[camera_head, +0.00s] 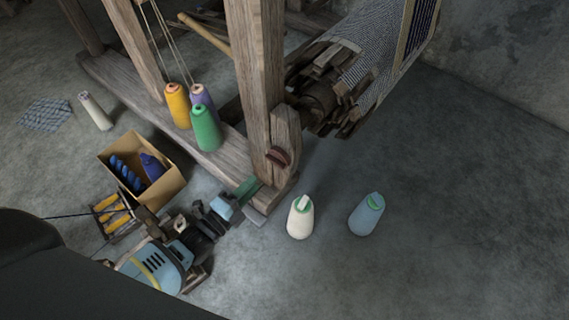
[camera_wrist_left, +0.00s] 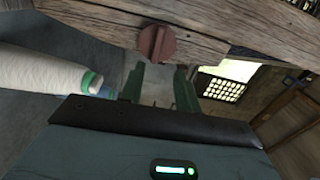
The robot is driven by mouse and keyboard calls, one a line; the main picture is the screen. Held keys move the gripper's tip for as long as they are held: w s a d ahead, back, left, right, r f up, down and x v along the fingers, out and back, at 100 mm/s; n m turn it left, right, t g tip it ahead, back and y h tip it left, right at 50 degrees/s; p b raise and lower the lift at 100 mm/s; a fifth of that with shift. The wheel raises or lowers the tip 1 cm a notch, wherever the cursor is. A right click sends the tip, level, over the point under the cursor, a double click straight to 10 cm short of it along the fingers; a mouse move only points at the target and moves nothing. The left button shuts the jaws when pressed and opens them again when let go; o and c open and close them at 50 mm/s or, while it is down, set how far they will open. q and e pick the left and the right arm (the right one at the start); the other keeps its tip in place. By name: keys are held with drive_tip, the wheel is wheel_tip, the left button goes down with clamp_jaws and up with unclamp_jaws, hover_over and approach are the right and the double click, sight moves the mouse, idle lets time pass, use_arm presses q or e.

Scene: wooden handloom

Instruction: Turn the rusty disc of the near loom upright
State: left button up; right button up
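The rusty disc (camera_head: 279,157) is a small reddish-brown round piece on the side of the near loom's wooden post (camera_head: 258,90), low down. In the left wrist view the disc (camera_wrist_left: 157,42) sits on weathered beams and has a raised bar across its face, which looks close to upright in that picture. My left gripper (camera_head: 250,188) is low, beside the foot of the post and short of the disc. In the left wrist view its two green fingers (camera_wrist_left: 159,85) stand apart with nothing between them, below the disc and not touching it. My right gripper is not in view.
A white cone (camera_head: 300,217) and a blue cone (camera_head: 367,214) stand on the floor right of the gripper. Orange, purple and green cones (camera_head: 205,128) stand on the loom's base beam. A cardboard box (camera_head: 167,188) lies to the left. The floor at right is clear.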

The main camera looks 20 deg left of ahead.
sight(273, 163)
use_arm(q)
drive_tip(key=b+x, duration=0.1)
drive_tip(key=x, duration=0.3)
drive_tip(key=b+x, duration=0.2)
drive_tip(key=x, duration=0.3)
drive_tip(key=shift+a+f, duration=0.1)
drive_tip(key=shift+f, duration=0.15)
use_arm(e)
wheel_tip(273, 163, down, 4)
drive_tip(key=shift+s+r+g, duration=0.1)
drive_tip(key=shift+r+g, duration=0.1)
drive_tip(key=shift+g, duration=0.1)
use_arm(q)
drive_tip(key=shift+c, duration=0.3)
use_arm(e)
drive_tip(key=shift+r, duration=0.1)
use_arm(q)
drive_tip(key=c, duration=0.5)
clamp_jaws()
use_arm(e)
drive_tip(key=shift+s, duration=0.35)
